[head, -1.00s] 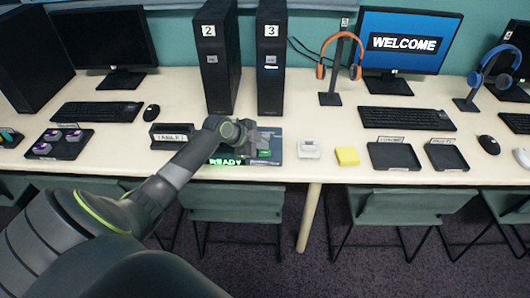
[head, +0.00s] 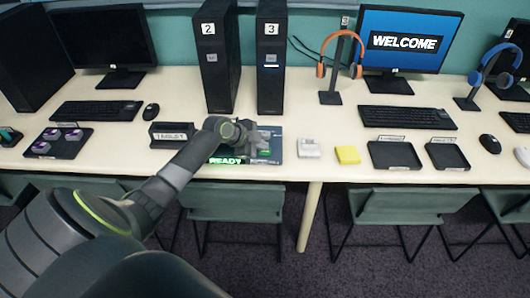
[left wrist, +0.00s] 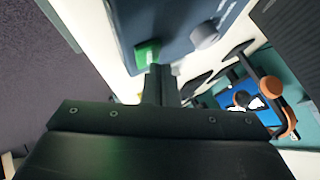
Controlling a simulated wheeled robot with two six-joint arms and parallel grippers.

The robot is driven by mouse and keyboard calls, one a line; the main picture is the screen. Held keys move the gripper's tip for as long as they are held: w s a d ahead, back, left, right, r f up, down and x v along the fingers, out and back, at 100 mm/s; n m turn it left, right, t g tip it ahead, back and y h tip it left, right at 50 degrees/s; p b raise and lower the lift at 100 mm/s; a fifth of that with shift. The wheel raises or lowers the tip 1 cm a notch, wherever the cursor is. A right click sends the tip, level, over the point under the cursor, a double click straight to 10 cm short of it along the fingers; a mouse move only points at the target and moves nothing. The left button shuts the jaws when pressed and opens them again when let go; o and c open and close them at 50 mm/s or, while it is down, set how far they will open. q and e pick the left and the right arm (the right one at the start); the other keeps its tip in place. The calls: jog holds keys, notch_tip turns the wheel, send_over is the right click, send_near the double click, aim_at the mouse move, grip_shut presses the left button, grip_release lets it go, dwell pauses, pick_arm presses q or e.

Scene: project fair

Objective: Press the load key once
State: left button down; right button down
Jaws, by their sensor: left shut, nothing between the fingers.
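A dark blue panel (head: 275,158) lies at the front edge of the table, with a lit green READY display (head: 226,161). My left gripper (head: 262,146) is over the panel's right part, its fingers shut and empty. In the left wrist view, the shut fingertips (left wrist: 160,72) are right beside a green key (left wrist: 147,52) on the panel (left wrist: 170,20). A round grey knob (left wrist: 205,36) stands beside the key. I cannot read a label on the key, nor tell whether the fingertips touch it. My right gripper is not in view.
Two black towers marked 2 (head: 216,60) and 3 (head: 271,62) stand behind the panel. A small white box (head: 308,148), a yellow block (head: 347,155) and dark trays (head: 394,156) lie to its right. A labelled black holder (head: 172,135) is at its left.

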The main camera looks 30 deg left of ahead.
aim_at(262, 152)
pick_arm(q)
jog(key=shift+f+b, duration=0.3)
jog(key=shift+f, duration=0.2)
dwell(0.6)
jog(key=shift+r, duration=0.1)
jog(key=shift+r+p, duration=0.65)
jog(key=shift+r, duration=0.15)
notch_tip(262, 152, up, 5)
jog(key=p, duration=0.4)
dwell(0.9)
